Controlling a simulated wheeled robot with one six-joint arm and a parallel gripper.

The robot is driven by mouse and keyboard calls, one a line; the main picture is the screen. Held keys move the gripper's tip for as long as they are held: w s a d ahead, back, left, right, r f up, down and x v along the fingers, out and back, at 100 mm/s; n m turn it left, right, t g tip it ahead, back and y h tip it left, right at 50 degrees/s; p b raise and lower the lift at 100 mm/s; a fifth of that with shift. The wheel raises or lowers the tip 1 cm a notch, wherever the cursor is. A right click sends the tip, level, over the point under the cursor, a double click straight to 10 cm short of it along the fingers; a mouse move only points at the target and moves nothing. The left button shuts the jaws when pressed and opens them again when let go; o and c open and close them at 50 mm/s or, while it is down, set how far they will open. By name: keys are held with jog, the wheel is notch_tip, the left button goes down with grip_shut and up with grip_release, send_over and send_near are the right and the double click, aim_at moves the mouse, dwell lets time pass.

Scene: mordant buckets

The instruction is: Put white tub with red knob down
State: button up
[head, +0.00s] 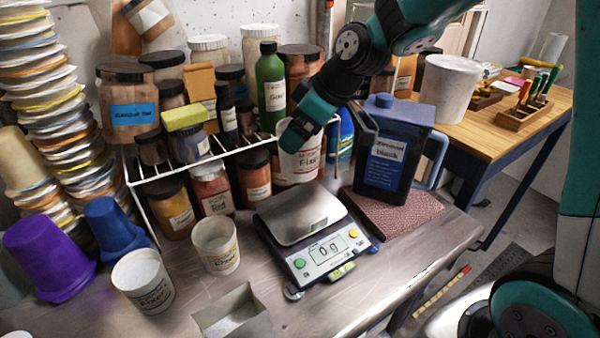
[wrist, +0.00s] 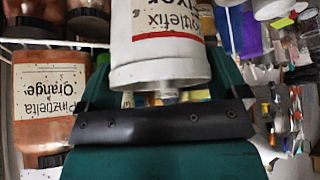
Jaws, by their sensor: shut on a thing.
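In the wrist view my gripper (wrist: 168,98) closes around a small part at the tub's top, mostly hidden by the dark jaw. The knob's red colour does not show clearly. I cannot tell whether the tub's base touches anything.
A scale (head: 315,250) reading 0 g stands in front of the tub. The wire shelf (head: 200,158) with jars is left. Two open cups (head: 216,262) (head: 145,295) stand front left.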

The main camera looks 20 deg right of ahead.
aim_at(301, 174)
notch_tip(301, 174, down, 10)
jog(key=shift+f+p, duration=0.25)
jog(key=shift+p, duration=0.25)
jog(key=shift+f, duration=0.15)
jog(key=o, duration=1)
